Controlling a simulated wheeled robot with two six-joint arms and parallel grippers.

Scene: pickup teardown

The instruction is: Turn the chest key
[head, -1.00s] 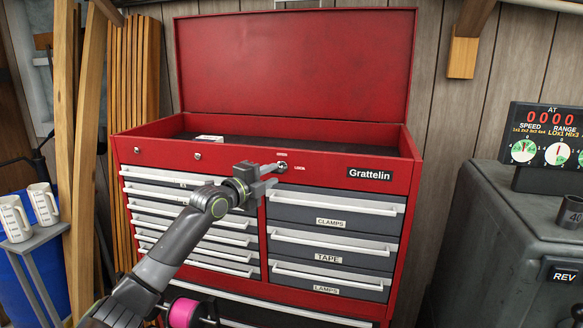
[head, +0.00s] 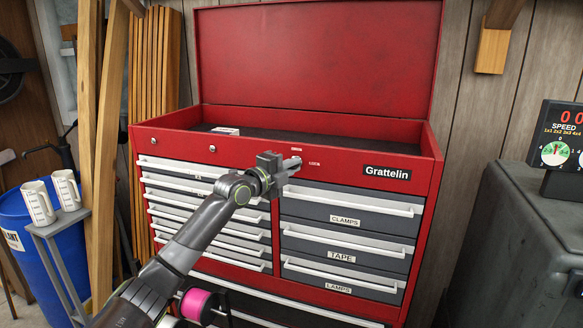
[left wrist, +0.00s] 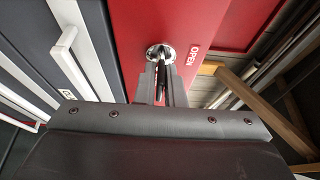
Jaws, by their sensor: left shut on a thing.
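The red tool chest (head: 240,165) stands against the wall with its lid (head: 318,60) raised. My left gripper (head: 292,163) is at the lock on the chest's red front strip, and its fingers hide the lock in the head view. In the left wrist view the round silver lock (left wrist: 161,51) shows just beyond the fingertips. A thin dark key (left wrist: 160,82) sits between the fingers of my left gripper (left wrist: 160,72), which are shut on it. The key points at the lock; how deep it sits is hard to see. An OPEN label (left wrist: 194,55) is beside the lock. My right gripper is not in view.
Drawers with white handles (head: 352,205) lie below the lock. A dark machine (head: 520,240) stands at the right. At the left are a small stand with mugs (head: 66,190) and a blue barrel (head: 45,245). A pink roll (head: 196,305) is low in front.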

